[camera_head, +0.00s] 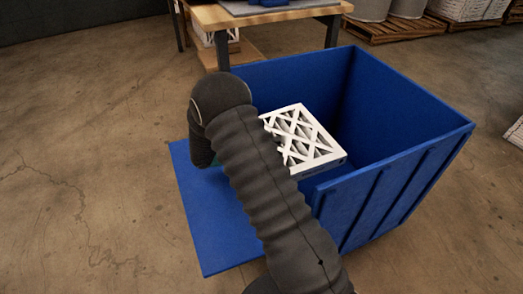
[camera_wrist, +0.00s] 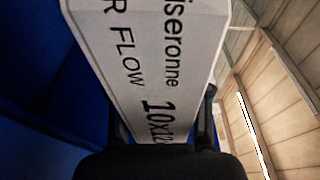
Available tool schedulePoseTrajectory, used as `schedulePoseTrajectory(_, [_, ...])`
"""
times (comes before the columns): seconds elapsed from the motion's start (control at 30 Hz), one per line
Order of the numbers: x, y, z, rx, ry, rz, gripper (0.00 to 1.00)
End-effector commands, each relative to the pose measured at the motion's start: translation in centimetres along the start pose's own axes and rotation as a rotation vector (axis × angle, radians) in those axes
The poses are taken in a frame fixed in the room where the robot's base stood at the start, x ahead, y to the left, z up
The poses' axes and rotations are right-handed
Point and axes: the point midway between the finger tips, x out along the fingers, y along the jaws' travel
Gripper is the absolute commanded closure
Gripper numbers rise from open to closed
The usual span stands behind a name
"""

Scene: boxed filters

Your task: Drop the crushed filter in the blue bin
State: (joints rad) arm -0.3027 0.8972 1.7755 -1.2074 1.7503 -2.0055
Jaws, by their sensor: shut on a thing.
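The white boxed filter (camera_head: 303,138) has a lattice face over pleats, and its left edge looks ragged in the head view. It appears over the near left part of the blue bin (camera_head: 398,190), tilted, with its height above the floor unclear. In the wrist view the filter (camera_wrist: 155,60) fills the middle, showing printed black lettering. My gripper (camera_wrist: 163,118) is shut on its edge, with a dark finger on each side. In the head view my arm hides the gripper. The bin's blue wall also shows at left in the wrist view (camera_wrist: 35,90).
A blue panel (camera_head: 212,225) lies low at the bin's open left side. A wooden workbench (camera_head: 215,17) stands behind the bin. Pallets with drums and boxes (camera_head: 390,30) stand at the back right. The concrete floor (camera_head: 80,160) at left is clear.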

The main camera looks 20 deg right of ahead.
Motion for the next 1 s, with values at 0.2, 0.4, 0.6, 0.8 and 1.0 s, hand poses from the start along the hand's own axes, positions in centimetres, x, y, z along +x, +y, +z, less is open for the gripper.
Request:
schedulePoseTrajectory(0.2, [2.8,0.8,0.6,0.000,0.002,-0.001,0.92])
schedulePoseTrajectory(0.4, [5.2,1.2,1.2,0.001,0.002,-0.001,0.92])
schedulePoseTrajectory(0.6, [7.7,1.7,1.8,0.000,0.002,0.000,0.92])
schedulePoseTrajectory(0.8, [10.2,2.1,2.4,0.001,0.003,-0.001,0.92])
schedulePoseTrajectory(1.0, [12.6,2.5,3.0,0.001,0.001,-0.001,0.92])
